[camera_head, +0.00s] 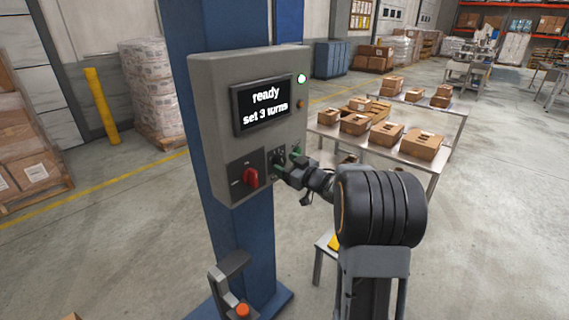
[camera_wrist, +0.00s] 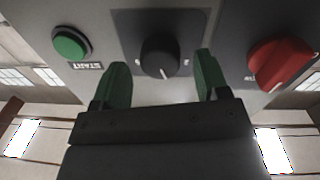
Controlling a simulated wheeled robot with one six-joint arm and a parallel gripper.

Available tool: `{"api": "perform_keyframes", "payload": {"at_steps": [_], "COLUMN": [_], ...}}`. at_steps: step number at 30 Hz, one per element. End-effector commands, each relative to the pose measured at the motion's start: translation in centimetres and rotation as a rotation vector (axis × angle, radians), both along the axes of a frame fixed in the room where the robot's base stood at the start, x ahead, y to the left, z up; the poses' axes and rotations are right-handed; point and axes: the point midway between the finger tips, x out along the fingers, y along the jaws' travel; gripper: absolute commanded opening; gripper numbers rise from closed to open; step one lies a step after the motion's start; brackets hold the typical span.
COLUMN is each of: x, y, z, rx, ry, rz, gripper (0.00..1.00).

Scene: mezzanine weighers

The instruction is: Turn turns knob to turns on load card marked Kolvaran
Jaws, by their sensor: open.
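The grey control box (camera_head: 215,75) is fixed to a blue column. Its screen (camera_head: 263,103) reads "ready" and "set 3 turns". The black turns knob (camera_wrist: 160,57) shows in the wrist view on a dark plate, with a light pointer line toward my gripper. My gripper (camera_wrist: 162,78) is open, its two green fingers on either side of the knob and apart from it. In the head view my gripper (camera_head: 285,160) is at the lower right of the box and partly hides the knob. I see no card marked Kolvaran that I can read.
A red rotary switch (camera_head: 250,177) is left of the knob; it shows in the wrist view on the right (camera_wrist: 281,64). A green START button (camera_wrist: 71,43) is on the other side. A table (camera_head: 440,158) with cartons stands behind.

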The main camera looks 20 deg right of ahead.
Motion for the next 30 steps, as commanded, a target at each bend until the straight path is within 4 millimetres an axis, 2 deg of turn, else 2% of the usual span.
{"api": "perform_keyframes", "payload": {"at_steps": [6, 14, 30], "x": [0.88, 0.93, 0.9], "y": [0.38, 0.38, 0.36], "z": [0.02, 0.0, 0.01], "rx": [0.0, 0.0, 0.0], "ry": [0.0, 0.0, 0.0], "rz": [-0.001, -0.001, -0.001], "gripper": [0.68, 0.68, 0.19]}}
